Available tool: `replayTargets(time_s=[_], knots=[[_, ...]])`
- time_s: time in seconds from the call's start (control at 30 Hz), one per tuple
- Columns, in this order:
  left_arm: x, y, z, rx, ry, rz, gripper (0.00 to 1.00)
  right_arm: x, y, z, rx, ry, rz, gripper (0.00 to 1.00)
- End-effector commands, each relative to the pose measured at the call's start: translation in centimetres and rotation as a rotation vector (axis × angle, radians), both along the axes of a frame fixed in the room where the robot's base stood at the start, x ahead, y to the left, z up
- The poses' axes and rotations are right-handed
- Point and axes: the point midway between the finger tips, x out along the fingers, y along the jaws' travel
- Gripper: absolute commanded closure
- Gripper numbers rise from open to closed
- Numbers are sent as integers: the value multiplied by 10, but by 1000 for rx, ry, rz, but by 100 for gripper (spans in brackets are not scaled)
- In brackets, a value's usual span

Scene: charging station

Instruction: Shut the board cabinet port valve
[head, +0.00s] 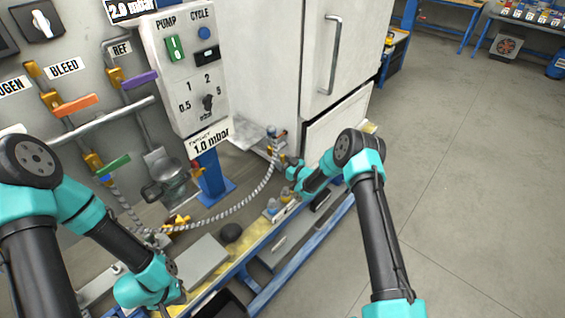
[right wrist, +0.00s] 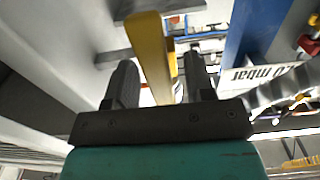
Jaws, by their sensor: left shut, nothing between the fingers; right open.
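The board on the left in the head view carries lever valves with an orange handle (head: 76,106), a purple handle (head: 140,79) and a green handle (head: 114,166). I cannot read a label by the green one. A corrugated hose (head: 235,209) runs from below it to a fitting (head: 272,133) by the white cabinet. My right gripper (head: 289,166) is near that fitting. In the right wrist view, my right gripper (right wrist: 162,72) is open, with a yellow bar (right wrist: 152,55) showing between its fingers; contact is unclear. My left gripper (head: 174,292) is shut and empty, low at the left front.
The pump control box (head: 186,65) stands between the board and the white cabinet (head: 275,55). A blue post (head: 214,178) and a black round object (head: 231,232) are by the hose. Open floor (head: 470,170) lies to the right.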

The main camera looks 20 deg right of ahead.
Motion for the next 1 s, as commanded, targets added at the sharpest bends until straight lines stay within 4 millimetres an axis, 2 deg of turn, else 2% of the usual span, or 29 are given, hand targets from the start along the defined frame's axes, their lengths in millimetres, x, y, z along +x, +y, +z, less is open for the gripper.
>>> replayTargets(time_s=[0.07,0.53,1.0], knots=[[0,0,0,0,0,0,100,0,0,0,0,0,0,56],[0,0,0,0,0,0,100,0,0,0,0,0,0,100],[0,0,0,0,0,0,100,-1,-3,0,17,9,-3,100]])
